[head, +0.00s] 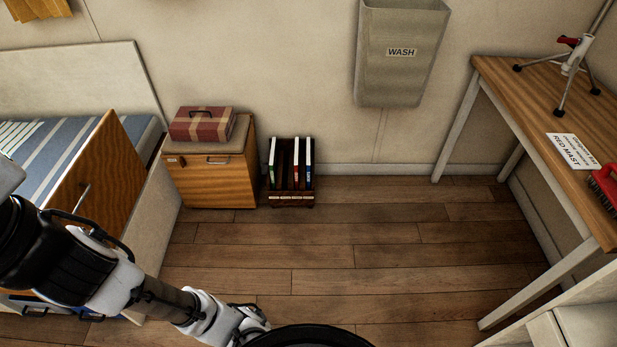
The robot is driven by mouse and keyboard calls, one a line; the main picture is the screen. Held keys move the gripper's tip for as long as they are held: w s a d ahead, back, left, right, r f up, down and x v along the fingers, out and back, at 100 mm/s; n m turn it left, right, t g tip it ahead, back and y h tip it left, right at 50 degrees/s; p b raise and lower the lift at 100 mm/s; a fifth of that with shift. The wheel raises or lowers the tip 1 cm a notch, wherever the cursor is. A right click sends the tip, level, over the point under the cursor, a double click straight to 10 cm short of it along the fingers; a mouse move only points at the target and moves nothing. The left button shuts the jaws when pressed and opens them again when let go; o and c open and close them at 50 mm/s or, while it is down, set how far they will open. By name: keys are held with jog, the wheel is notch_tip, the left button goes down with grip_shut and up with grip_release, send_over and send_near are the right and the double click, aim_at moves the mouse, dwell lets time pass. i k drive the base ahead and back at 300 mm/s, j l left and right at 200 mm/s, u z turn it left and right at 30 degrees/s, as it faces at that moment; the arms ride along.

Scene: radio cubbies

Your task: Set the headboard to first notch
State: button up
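A wooden panel (98,178) with a metal bar handle stands at the near end of the bed at the left; I take it to be the headboard. Its top edge slopes in the picture, and my arm covers its lower left part. No notches can be made out, so I cannot tell which position it is in. The bed (50,150) has a blue and white striped cover. My arm reaches from the left edge to the bottom centre, in front of the bed's near end. My gripper's fingers do not show; the arm's end is cut off at the bottom.
A wooden cabinet (210,180) with a red striped case (202,124) stands beside the bed. A rack of binders (291,190) is next to it. A grey WASH bin (400,75) hangs on the wall. A wooden table (530,100) stands at right. The middle floor is clear.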

aim_at(104, 180)
jog(key=u, duration=1.25)
